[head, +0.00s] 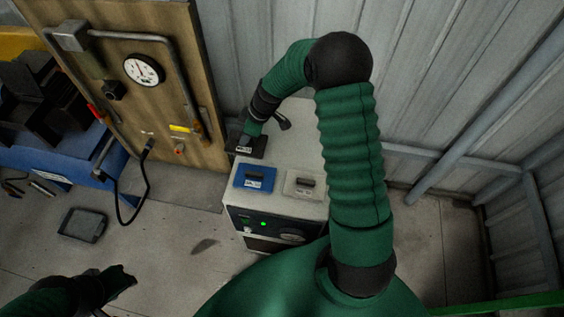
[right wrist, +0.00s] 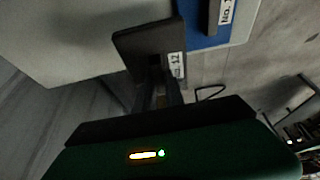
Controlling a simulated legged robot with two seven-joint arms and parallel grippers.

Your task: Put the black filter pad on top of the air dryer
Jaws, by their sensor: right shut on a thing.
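The air dryer (head: 285,154) is a pale box with a green light on its front, in the middle of the head view. A blue pad (head: 254,178) and a light grey pad (head: 303,184) lie side by side on its top. My right gripper (head: 250,138) is shut on the black filter pad (head: 250,150), at the top's left back corner. The pad (right wrist: 138,46) and its white label also show in the right wrist view, beside the blue pad (right wrist: 206,42). Whether it touches the top is unclear. My left gripper (head: 122,278) is low at the left, dark, its jaws unclear.
A wooden board (head: 112,50) with a gauge (head: 144,69), pipes and a hanging hose stands left of the dryer. A blue bin (head: 50,150) holding dark things is farther left. A dark tray (head: 82,224) lies on the floor. A corrugated wall (head: 455,80) closes the back and right.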

